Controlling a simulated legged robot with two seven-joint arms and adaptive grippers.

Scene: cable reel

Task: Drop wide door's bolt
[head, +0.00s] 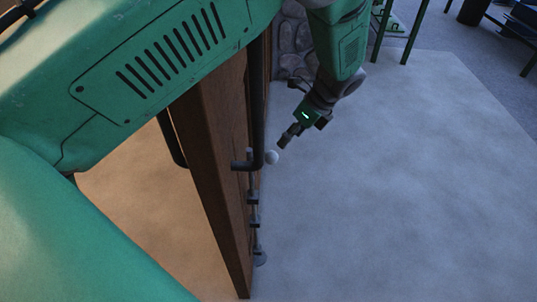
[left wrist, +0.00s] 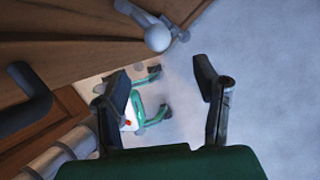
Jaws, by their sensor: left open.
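The wide wooden door (head: 215,150) stands nearly edge-on in the head view. Its bolt (head: 253,205) is a grey upright rod in brackets low on the door's face. A pale round knob (head: 271,157) sits near the rod's top. In the left wrist view the knob (left wrist: 158,38) shows beyond the fingers, close to the door. My left gripper (head: 287,136) is open and empty, just above and right of the knob in the head view, apart from it. Its two spread fingers show in the left wrist view (left wrist: 166,88). My right gripper is not in view.
A dark bar handle (head: 259,115) runs upright on the door above the bolt and also shows in the left wrist view (left wrist: 28,98). A stone wall (head: 291,45) stands behind the door. The pale floor (head: 400,190) to the right is clear. Green frame legs stand at the back.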

